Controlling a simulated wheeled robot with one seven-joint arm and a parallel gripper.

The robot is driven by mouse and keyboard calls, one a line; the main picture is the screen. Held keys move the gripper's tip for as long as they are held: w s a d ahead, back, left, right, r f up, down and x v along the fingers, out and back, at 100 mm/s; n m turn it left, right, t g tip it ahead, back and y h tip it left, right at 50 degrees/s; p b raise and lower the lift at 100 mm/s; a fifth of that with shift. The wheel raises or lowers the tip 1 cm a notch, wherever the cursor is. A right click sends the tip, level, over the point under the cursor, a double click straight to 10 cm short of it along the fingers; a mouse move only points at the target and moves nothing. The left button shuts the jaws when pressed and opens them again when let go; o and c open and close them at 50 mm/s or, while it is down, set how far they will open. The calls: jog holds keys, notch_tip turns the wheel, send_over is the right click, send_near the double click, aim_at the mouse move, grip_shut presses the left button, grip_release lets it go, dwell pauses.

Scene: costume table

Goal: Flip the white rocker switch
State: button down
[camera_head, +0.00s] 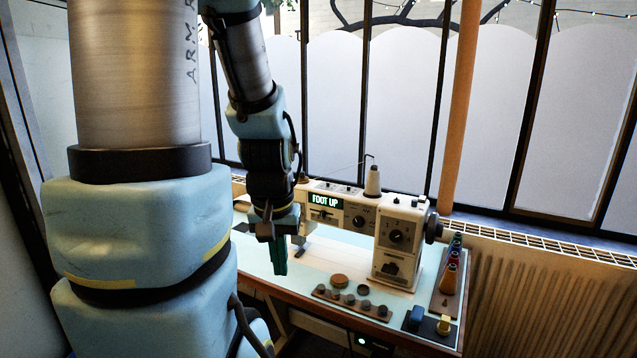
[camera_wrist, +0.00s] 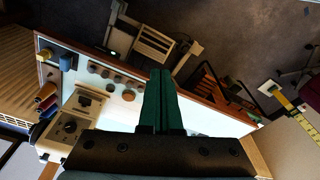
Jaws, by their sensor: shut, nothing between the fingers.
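A cream sewing machine (camera_head: 398,225) stands on the pale table, with a lit display reading "FOOT UP". On the lower front of its right column is a small plate with a dark switch-like part (camera_head: 390,268); the same part shows in the wrist view (camera_wrist: 85,101). I cannot make out a clearly white rocker there at this size. My gripper (camera_head: 279,268) points down with green fingers, left of the column and in front of the machine's left part. In the wrist view, the fingers (camera_wrist: 160,72) are together and empty, apart from the switch plate.
Several round buttons (camera_head: 351,300) lie on a strip along the table's front edge. Blue and yellow items (camera_head: 443,325) sit on a dark pad at the front right corner, with thread spools (camera_head: 454,265) behind. A radiator (camera_head: 540,305) stands to the right.

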jog(key=shift+w, duration=0.1)
jog(key=w+d+r+m+t+h+b, duration=0.1)
jog(key=w+d+r+m+t+b, duration=0.1)
jog(key=w+d, duration=0.65)
jog(key=w+d+r+m+t+b, duration=0.1)
jog(key=w+d+r+t+b, duration=0.15)
jog(key=w+d, duration=0.65)
jog(key=w+d+r+t+h+b, duration=0.1)
jog(key=w+d+r, duration=0.2)
jog(key=d, duration=0.5)
jog(key=w+d+r+m+t+h+b, duration=0.1)
jog(key=w+d+r, duration=0.3)
jog(key=d, duration=0.4)
jog(key=shift+w+d+r+m+h+b, duration=0.2)
jog(key=shift+r+m+h+b, duration=0.15)
jog(key=shift+r+h, duration=0.35)
jog(key=shift+w, duration=0.1)
jog(key=p, duration=0.3)
send_over(422, 198)
notch_tip(422, 198, down, 7)
jog(key=shift+d, duration=0.1)
notch_tip(422, 198, down, 3)
jog(key=shift+r+b, duration=0.2)
jog(key=shift+b, duration=0.1)
jog(key=shift+f, duration=0.7)
